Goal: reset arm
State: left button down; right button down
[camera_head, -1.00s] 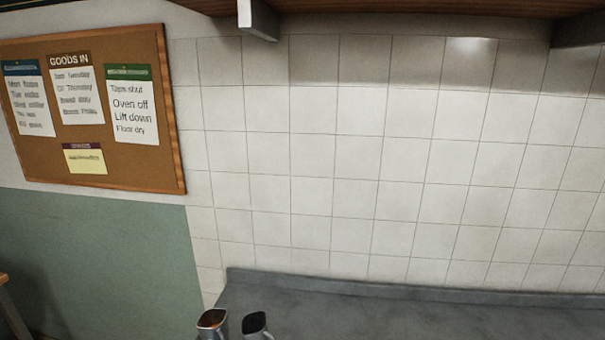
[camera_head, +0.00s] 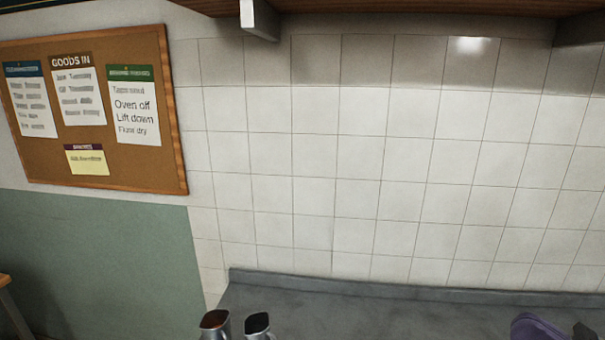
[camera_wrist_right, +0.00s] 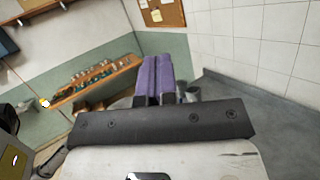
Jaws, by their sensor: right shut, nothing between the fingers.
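My right gripper (camera_head: 537,326) just enters the head view at the bottom right corner, with a purple finger and a dark part showing above the grey counter (camera_head: 400,312). In the right wrist view its two purple fingers (camera_wrist_right: 158,62) are pressed side by side, shut, with nothing between them. My left gripper is in neither view.
Two metal cups, one with brown contents (camera_head: 214,322) and one dark inside (camera_head: 257,324), stand at the counter's left end. A shelf overhangs the tiled wall (camera_head: 380,160). A wooden rack (camera_wrist_right: 100,85) with several small items stands left in the wrist view.

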jog(key=w+d+r+m+t+h, duration=0.1)
jog(key=d+m+t+h, duration=0.4)
jog(key=m+h, duration=0.5)
jog(key=w+d+r+m+t+h, duration=0.2)
jog(key=d+m+t+h, duration=0.35)
jog(key=m, duration=0.95)
notch_tip(320, 180, down, 14)
jog(key=d+f+m+g+h+p, duration=0.1)
jog(key=d+m+g+h+p, duration=0.1)
jog(key=m+g+h, duration=0.9)
jog(key=s+a+f+m+g+y+p, duration=0.25)
jog(key=s+a+f+y, duration=0.2)
jog(key=f, duration=0.45)
jog(key=s+a+f+m+g+y+p, duration=0.1)
jog(key=s+a+f+g+y, duration=0.25)
jog(key=a+f, duration=0.4)
jog(key=s+a+f+m+g+y+p, duration=0.1)
jog(key=s+a+f+g, duration=0.1)
jog(key=s+f, duration=0.3)
jog(key=s+a+f+m+g+y+p, duration=0.1)
jog(key=s+f, duration=0.4)
jog(key=s, duration=0.7)
jog(key=shift+a+f+g+y+p, duration=0.15)
jog(key=shift+a+g+y+p, duration=0.4)
jog(key=shift+a, duration=0.55)
jog(key=shift+m, duration=0.25)
